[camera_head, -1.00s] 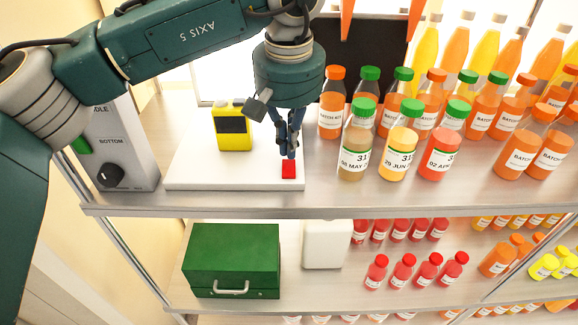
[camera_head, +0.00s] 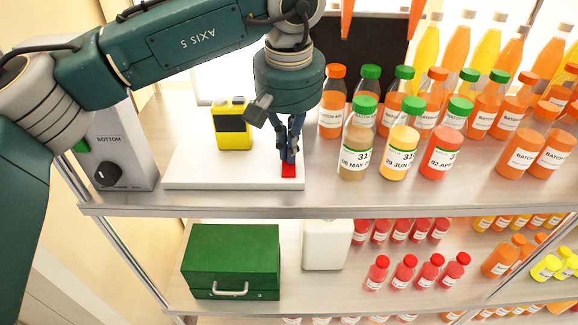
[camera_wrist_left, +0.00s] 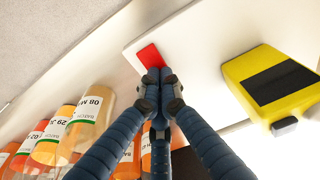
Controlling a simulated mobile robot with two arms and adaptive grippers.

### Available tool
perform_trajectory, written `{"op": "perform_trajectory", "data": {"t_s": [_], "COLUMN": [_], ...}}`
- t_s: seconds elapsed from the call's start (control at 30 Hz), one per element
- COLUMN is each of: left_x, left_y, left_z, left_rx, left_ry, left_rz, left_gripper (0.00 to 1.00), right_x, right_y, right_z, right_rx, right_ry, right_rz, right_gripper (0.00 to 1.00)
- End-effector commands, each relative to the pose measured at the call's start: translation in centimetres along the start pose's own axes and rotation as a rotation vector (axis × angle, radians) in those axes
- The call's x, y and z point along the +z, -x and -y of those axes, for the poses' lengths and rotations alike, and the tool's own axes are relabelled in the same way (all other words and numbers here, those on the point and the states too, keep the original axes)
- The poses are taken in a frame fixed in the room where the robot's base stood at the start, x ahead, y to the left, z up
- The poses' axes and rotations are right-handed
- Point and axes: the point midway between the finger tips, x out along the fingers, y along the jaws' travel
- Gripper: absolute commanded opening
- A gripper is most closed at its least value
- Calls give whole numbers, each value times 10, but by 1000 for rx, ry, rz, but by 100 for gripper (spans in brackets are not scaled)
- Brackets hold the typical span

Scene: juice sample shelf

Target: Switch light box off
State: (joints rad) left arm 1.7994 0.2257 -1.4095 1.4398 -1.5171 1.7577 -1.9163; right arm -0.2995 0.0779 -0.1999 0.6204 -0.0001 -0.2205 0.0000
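The light box has a white base (camera_head: 215,172) on the top shelf, with a bright white panel behind it. A red switch (camera_head: 288,172) sits at the base's front right corner. My left gripper (camera_head: 287,158) points down at the switch, fingers together and empty, and hides its back part. In the left wrist view, the fingertips (camera_wrist_left: 160,76) are at the edge of the red switch (camera_wrist_left: 149,56) and appear to touch it. I cannot tell whether the switch is pressed. My right gripper is not in view.
A yellow device with a dark screen (camera_head: 234,125) stands on the base left of the gripper. Labelled juice bottles (camera_head: 357,140) stand close on the right. A grey box with a black knob (camera_head: 108,174) is at the left. A green case (camera_head: 235,258) is on the shelf below.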

Motion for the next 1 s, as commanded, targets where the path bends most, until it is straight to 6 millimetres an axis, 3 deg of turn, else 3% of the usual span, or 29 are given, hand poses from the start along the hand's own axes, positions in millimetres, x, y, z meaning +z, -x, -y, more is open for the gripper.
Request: {"op": "perform_trajectory", "data": {"t_s": [0.57,1.0], "left_x": [2,-4], "left_y": [-8,24], "left_z": [0,0], "left_rx": [-1,-1], "left_ry": [0,0], "left_rz": [2,1], "left_gripper": [0,0], "right_x": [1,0], "right_y": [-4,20], "right_z": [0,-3], "right_rx": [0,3], "right_ry": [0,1], "right_rz": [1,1], "right_gripper": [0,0]}}
